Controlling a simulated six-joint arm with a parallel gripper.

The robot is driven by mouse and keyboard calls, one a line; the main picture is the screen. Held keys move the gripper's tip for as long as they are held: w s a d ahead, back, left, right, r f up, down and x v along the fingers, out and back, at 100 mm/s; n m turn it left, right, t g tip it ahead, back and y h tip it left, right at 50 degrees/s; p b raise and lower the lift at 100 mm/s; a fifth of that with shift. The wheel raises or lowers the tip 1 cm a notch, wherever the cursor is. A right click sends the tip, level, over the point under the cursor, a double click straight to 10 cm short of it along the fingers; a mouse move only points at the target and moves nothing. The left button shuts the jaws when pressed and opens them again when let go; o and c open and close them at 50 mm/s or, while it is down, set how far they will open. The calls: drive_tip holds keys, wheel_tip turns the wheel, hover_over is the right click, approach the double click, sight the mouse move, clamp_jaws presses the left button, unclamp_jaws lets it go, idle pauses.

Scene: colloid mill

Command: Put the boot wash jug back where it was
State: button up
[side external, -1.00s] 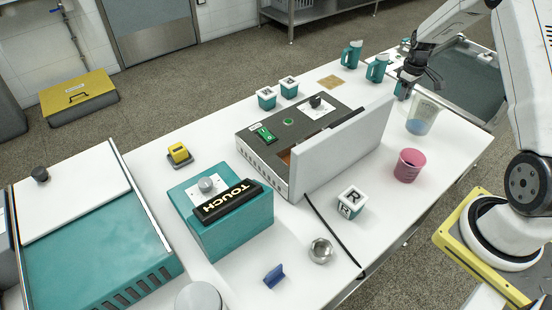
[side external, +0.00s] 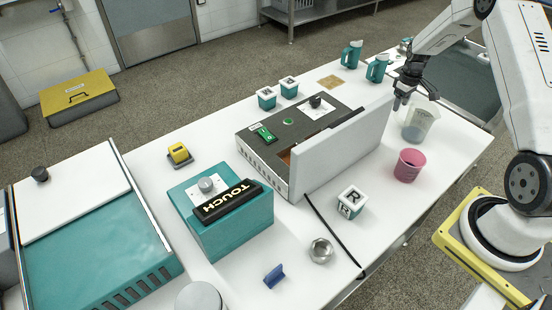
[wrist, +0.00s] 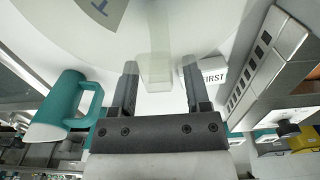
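A clear jug (side external: 420,122) with grey markings stands on the white bench at the right, behind the pink beaker. Its pale handle (wrist: 156,72) lies between my fingers in the wrist view, with gaps on both sides. My gripper (side external: 400,104) is open at the jug's left side; its fingers also show in the wrist view (wrist: 160,75). Two teal jugs, one nearer (side external: 377,68) and one farther (side external: 352,54), stand at the back of the bench. One teal jug (wrist: 62,105) is left of my fingers in the wrist view. No boot wash label is readable.
A pink beaker (side external: 409,165) stands in front of the clear jug. A grey upright panel (side external: 340,150) on the machine is to its left. A brown square (side external: 330,82) lies near the back edge. Lettered blocks (side external: 352,202) and a metal nut (side external: 321,250) are nearer.

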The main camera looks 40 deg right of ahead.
drive_tip(key=shift+r, duration=0.15)
wheel_tip(320, 180, up, 12)
idle(1.0)
idle(0.4)
drive_tip(key=a+r+t, duration=0.1)
drive_tip(key=a+r, duration=0.1)
drive_tip(key=a, duration=1.8)
drive_tip(key=s+a+t, duration=0.1)
drive_tip(key=s+a, duration=1.1)
drive_tip(key=a, duration=0.3)
drive_tip(key=shift+s+f+t, duration=0.3)
drive_tip(key=shift+s, duration=0.05)
